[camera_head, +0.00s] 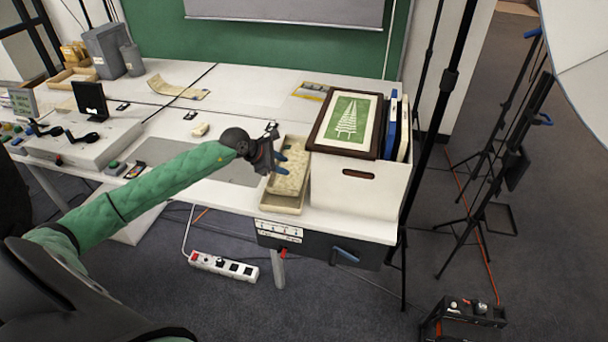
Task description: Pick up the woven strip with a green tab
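My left gripper (281,164) reaches in on its green-sleeved arm over a shallow cream tray (282,203) near the table's front edge. I cannot make out a green tab on either strip. My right gripper is not in view.
A white box (356,188) stands close right of the tray, with a framed green picture (348,120) on top and upright folders in it. A small monitor (90,100) and equipment stand left. Light stands and a power strip (224,266) are on the floor.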

